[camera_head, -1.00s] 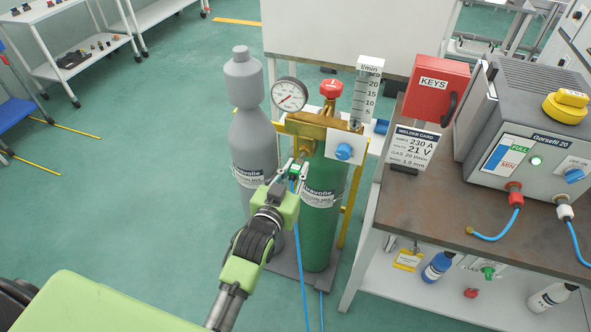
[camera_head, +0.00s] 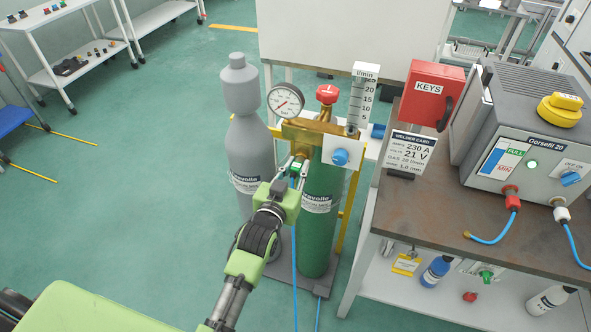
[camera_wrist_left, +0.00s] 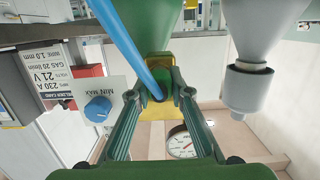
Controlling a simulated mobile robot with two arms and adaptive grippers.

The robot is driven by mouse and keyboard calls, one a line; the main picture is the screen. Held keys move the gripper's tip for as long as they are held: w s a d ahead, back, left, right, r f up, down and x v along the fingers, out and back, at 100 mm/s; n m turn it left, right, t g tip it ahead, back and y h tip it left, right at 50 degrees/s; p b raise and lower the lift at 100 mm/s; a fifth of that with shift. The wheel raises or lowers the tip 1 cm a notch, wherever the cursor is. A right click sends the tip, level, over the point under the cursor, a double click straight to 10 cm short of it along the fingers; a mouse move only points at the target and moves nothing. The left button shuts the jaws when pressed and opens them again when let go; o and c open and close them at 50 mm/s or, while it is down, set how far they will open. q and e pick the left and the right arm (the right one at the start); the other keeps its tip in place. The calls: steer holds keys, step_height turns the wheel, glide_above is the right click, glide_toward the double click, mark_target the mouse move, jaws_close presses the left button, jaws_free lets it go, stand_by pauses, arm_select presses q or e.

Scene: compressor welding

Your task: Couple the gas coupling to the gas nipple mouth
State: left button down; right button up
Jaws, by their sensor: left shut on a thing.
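My left gripper (camera_head: 297,168) is shut on the small green gas coupling (camera_head: 296,170), in front of the green cylinder just below the brass regulator (camera_head: 312,131). A blue hose (camera_head: 295,265) hangs from the coupling. In the left wrist view, which is upside down, the blue hose (camera_wrist_left: 128,50) runs in between the two fingertips (camera_wrist_left: 160,97), close to the yellow brass regulator body (camera_wrist_left: 152,103). The gas nipple mouth is hidden behind the gripper and hose, so I cannot tell whether the coupling touches it. My right gripper is not in view.
The green cylinder (camera_head: 321,235) and a grey cylinder (camera_head: 251,150) stand on a trolley. A pressure gauge (camera_head: 286,102), red valve knob (camera_head: 327,93) and flowmeter (camera_head: 361,98) surround the regulator. A workbench (camera_head: 440,205) with the welder (camera_head: 530,130) stands right.

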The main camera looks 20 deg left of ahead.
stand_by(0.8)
arm_select(q)
steer(key=c, duration=1.8)
jaws_free()
steer(key=s, duration=0.4)
steer(key=s+r, duration=0.1)
steer(key=s, duration=0.6)
steer(key=shift+s+a+r, duration=0.2)
steer(key=shift+s+r, duration=0.15)
steer(key=shift+s, duration=0.05)
